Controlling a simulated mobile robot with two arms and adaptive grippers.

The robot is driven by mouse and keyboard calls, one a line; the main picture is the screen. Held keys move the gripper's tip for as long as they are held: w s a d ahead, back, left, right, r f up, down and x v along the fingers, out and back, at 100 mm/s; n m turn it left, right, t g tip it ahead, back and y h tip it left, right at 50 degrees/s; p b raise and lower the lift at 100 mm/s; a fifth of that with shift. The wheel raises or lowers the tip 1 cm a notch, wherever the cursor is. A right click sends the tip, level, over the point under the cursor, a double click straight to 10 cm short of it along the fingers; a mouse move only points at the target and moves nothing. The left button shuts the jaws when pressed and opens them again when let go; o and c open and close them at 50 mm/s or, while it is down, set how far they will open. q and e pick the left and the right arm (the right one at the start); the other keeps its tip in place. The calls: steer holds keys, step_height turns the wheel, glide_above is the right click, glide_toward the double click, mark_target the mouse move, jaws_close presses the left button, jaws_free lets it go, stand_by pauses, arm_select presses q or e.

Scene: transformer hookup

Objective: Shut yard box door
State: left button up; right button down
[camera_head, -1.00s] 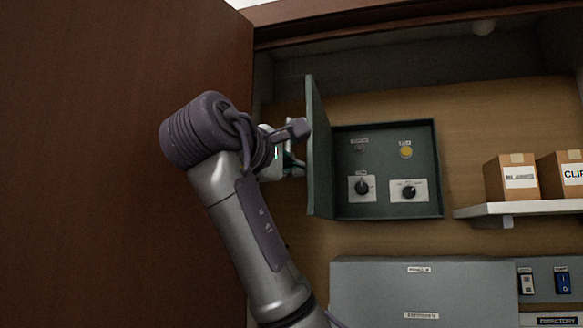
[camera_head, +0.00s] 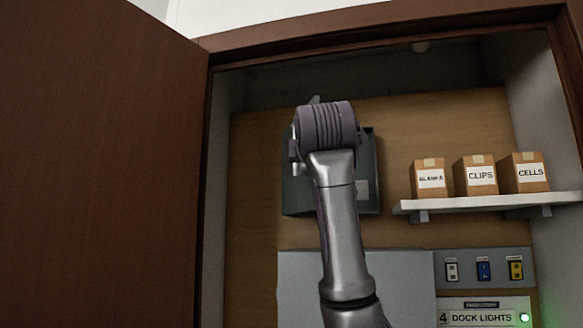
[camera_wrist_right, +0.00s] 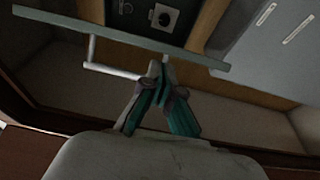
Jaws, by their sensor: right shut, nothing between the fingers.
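The yard box (camera_head: 371,165) is a dark green box on the wooden back panel. Its door (camera_head: 297,200), hinged at the left, stands partly open; a labelled plate inside shows right of my arm. In the right wrist view the door (camera_wrist_right: 60,22) shows nearly edge-on as a green strip, with a pale bar handle (camera_wrist_right: 112,70) and a dial behind it. My right gripper (camera_wrist_right: 155,72) is shut and empty, its fingertips close by the handle; contact is unclear. In the head view my right wrist hides the gripper and much of the door. My left gripper is out of view.
A brown cabinet door (camera_head: 95,170) stands open at the left. A shelf (camera_head: 480,205) at the right holds cartons, including one marked CLIPS (camera_head: 481,176). A grey panel (camera_head: 300,285) and a switch panel (camera_head: 484,268) lie below the box.

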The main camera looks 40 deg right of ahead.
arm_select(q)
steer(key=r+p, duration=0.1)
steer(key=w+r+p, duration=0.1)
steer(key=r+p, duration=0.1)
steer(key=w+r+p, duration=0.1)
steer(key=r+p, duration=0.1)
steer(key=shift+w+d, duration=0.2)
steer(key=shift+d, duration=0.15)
arm_select(e)
steer(key=d+n+t+y, duration=0.2)
steer(key=d+y, duration=0.3)
steer(key=d, duration=1.4)
steer(key=shift+w+d+f+n, duration=0.4)
steer(key=shift+f+n, duration=0.05)
steer(key=shift+n, duration=0.25)
